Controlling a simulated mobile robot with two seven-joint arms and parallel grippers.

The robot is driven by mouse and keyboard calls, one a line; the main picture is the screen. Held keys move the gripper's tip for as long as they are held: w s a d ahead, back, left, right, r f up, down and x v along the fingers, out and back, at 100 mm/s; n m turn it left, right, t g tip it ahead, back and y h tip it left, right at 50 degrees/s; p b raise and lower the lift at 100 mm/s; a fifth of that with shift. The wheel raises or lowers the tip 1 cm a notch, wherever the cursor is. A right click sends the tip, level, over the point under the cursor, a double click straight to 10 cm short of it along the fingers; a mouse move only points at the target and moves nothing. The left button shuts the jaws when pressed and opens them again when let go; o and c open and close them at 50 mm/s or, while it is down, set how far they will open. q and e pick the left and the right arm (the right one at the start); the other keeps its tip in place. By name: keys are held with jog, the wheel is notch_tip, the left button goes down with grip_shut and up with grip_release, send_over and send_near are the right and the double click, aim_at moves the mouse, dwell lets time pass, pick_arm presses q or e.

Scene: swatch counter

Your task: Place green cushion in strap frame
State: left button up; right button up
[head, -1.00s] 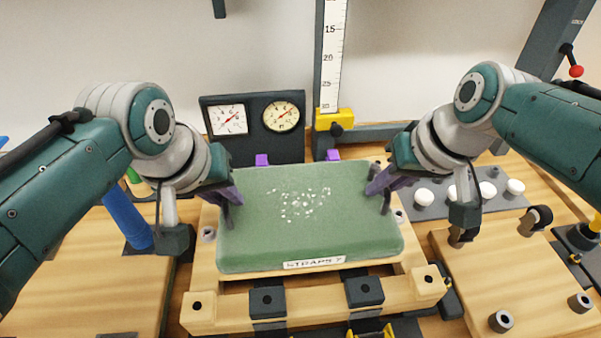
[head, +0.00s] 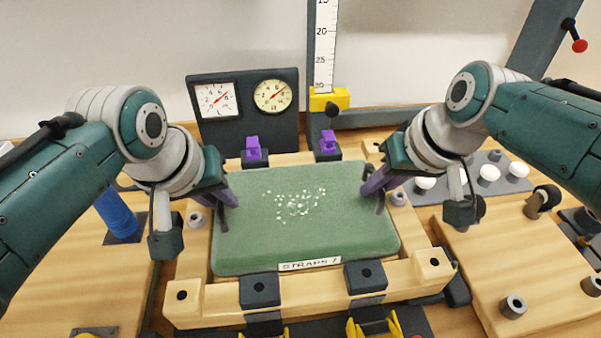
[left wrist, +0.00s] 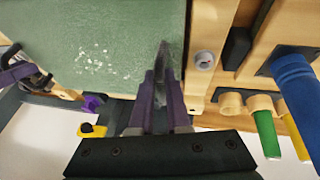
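The green cushion (head: 300,235), with pale specks and a front label reading "STRAPS 7", lies flat and level over the opening of the wooden strap frame (head: 215,292). I cannot tell whether it rests in the frame or hangs just above it. My left gripper (head: 228,205) is shut on its left edge. In the left wrist view, that gripper's dark fingertips (left wrist: 165,65) overlap the edge of the cushion (left wrist: 90,40). My right gripper (head: 372,195) is shut on the right edge. The cushion hides the frame's floor.
Purple clips (head: 253,148) (head: 329,143) stand behind the cushion. Dark strap blocks (head: 259,290) (head: 365,275) sit on the front rail. A gauge panel (head: 243,130) and ruler post (head: 325,50) stand behind. A blue cylinder (head: 118,213) is left; white knobs (head: 489,173) are right.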

pick_arm(q)
jog(key=shift+o, duration=0.7)
pick_arm(e)
jog(key=shift+o, duration=0.7)
pick_arm(q)
jog(key=o, duration=0.3)
pick_arm(e)
jog(key=o, duration=0.3)
pick_arm(q)
jog(key=shift+r, duration=0.15)
pick_arm(e)
jog(key=shift+r, duration=0.1)
pick_arm(q)
jog(key=v, duration=1.1)
jog(key=shift+s+r, duration=0.15)
jog(key=shift+r, duration=0.2)
pick_arm(e)
jog(key=shift+v, duration=6)
pick_arm(q)
jog(key=shift+a, duration=0.15)
